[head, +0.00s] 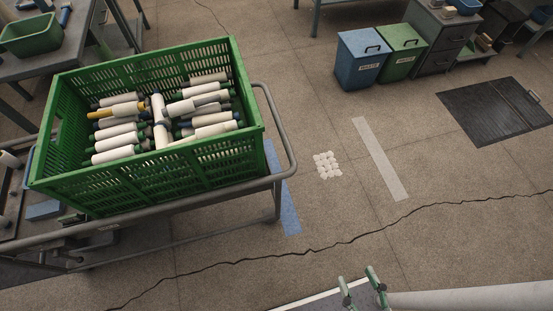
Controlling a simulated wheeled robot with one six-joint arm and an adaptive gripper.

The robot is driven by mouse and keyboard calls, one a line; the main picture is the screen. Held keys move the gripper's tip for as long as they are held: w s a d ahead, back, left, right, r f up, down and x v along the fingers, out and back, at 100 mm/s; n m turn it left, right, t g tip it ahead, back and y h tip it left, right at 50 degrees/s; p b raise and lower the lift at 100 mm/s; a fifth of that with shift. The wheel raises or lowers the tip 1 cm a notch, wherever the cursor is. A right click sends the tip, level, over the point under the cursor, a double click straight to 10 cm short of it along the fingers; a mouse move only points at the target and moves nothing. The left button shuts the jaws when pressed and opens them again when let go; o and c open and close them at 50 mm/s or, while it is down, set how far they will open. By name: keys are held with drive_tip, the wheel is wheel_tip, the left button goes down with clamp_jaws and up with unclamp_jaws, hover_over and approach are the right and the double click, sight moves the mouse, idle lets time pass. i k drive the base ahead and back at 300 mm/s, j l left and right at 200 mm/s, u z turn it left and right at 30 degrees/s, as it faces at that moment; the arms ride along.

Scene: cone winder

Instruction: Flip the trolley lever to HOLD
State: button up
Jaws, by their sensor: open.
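The trolley (278,195) stands at left in the head view, a grey tubular frame with a looped handle rail at its right end. It carries a large green crate (255,150) holding several white yarn cones (122,142). I cannot pick out the lever or any HOLD marking. A small pale plate (109,228) and a small grey fitting (72,258) show along the trolley's near side, too small to identify. My gripper (358,279) is at the bottom edge, right of the trolley and apart from it. Its green-tipped fingers are open, with nothing between them.
A blue bin (361,58) and a green bin (402,52) stand at the back beside a grey drawer cabinet (440,40). A dark floor grate (495,110) lies at right.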

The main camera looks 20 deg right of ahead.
sight(56, 251)
drive_tip(key=u, duration=1.65)
drive_tip(key=i+j, duration=0.25)
drive_tip(key=i, duration=0.2)
drive_tip(key=i+j, duration=0.2)
drive_tip(key=i, duration=0.25)
drive_tip(key=i+j, duration=0.25)
drive_tip(key=i, duration=0.2)
drive_tip(key=i+j+u, duration=0.1)
drive_tip(key=i, duration=0.35)
drive_tip(key=j, duration=0.1)
